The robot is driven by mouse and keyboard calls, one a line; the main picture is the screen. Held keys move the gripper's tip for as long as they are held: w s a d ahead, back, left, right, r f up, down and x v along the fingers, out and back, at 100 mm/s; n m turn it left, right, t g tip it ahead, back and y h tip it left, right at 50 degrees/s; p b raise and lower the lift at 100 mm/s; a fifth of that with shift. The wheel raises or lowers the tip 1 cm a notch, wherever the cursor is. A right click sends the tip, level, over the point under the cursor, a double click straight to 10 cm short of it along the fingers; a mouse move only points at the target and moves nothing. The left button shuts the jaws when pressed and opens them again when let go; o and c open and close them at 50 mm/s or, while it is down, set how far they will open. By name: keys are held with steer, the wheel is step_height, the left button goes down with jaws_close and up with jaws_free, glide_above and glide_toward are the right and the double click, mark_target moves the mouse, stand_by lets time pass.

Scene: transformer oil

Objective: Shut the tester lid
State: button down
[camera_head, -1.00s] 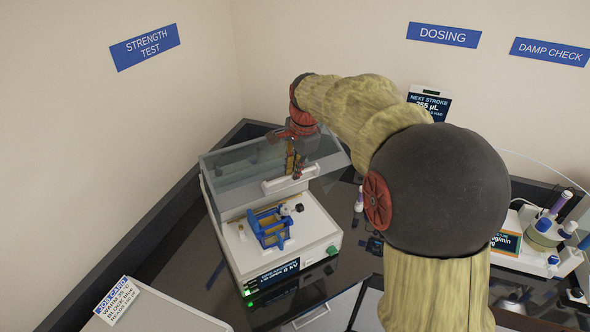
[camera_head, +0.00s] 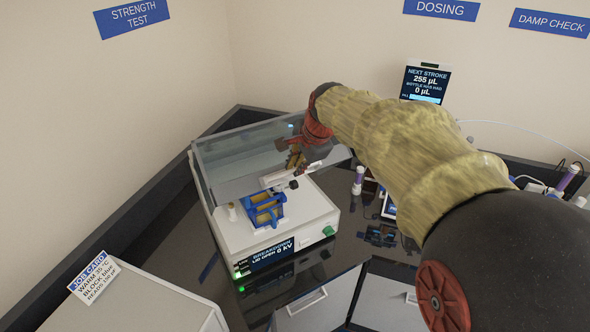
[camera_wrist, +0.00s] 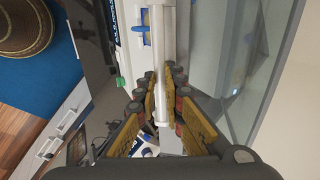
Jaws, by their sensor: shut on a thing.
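The tester (camera_head: 285,222) is a white box on the dark bench, with a screen (camera_head: 266,256) reading "BREAKDOWN, LID OPEN, 0 kV". Its clear lid (camera_head: 232,163) stands raised and tilted above the body. A blue cell with a yellowish inside (camera_head: 265,209) sits on top of the tester under the lid. My gripper (camera_head: 293,172) is at the white handle bar (camera_head: 274,179) on the lid's front edge. In the wrist view the bar (camera_wrist: 158,60) runs between the two yellow finger pads, and my gripper (camera_wrist: 160,105) is shut on it.
A job card (camera_head: 92,276) stands on a pale surface at the lower left. The dark bench in front of the tester (camera_head: 300,285) is clear.

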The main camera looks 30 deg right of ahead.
steer(key=s+f+t+b, duration=0.1)
steer(key=s+f+b, duration=0.1)
steer(key=f+b, duration=0.7)
steer(key=s+f+t+b, duration=0.2)
steer(key=f+b, duration=0.8)
steer(key=shift+s+f, duration=0.2)
steer(key=shift+f, duration=0.05)
steer(key=c, duration=2.6)
jaws_free()
steer(key=shift+s+a+r, duration=0.1)
steer(key=shift+s+r, duration=0.05)
steer(key=shift+r, duration=0.35)
steer(key=o, duration=0.7)
steer(key=shift+r, duration=0.1)
steer(key=v, duration=1.1)
steer(key=shift+s+r, duration=0.25)
steer(key=shift+r, duration=0.1)
